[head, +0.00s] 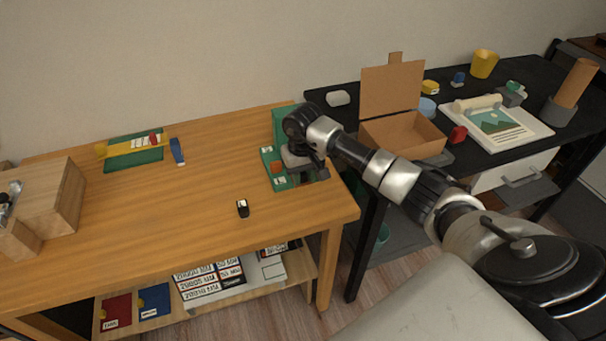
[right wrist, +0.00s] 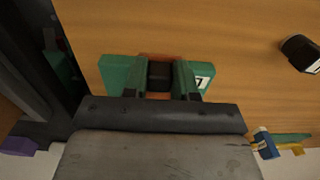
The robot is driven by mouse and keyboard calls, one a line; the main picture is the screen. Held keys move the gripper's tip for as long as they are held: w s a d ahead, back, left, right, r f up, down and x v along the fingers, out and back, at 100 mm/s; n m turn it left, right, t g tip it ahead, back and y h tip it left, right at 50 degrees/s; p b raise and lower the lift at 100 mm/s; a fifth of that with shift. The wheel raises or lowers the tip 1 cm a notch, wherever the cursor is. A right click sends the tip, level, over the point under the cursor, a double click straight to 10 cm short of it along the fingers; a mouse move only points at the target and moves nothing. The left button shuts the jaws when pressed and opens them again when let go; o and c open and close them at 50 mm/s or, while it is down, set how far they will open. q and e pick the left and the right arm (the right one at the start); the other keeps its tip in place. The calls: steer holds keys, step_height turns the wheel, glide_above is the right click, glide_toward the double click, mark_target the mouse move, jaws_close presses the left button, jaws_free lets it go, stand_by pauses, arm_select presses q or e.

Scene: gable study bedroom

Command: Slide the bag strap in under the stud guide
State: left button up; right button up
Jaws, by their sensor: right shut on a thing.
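My right gripper (head: 298,168) is down at the green stand (head: 280,122) near the right end of the wooden table. In the right wrist view my right gripper (right wrist: 160,84) is shut on a dark block between two green pieces (right wrist: 120,72). The block is mostly hidden, so I cannot tell exactly what it is. A yellow strip (head: 120,150) lies along a green board (head: 150,160) at the table's left, with a red-and-white piece on it. I cannot tell for sure which parts are the bag strap and the stud guide. My left gripper is not in view.
A small black item (head: 242,208) stands near the table's front, also seen in the right wrist view (right wrist: 300,52). A blue piece (head: 177,151) lies beside the green board. A wooden box (head: 62,195) stands at left. The table's middle is clear. An open cardboard box (head: 415,132) is on the black desk.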

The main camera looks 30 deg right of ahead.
steer(key=shift+b, duration=0.35)
stand_by(0.4)
steer(key=o, duration=1)
steer(key=shift+f, duration=0.1)
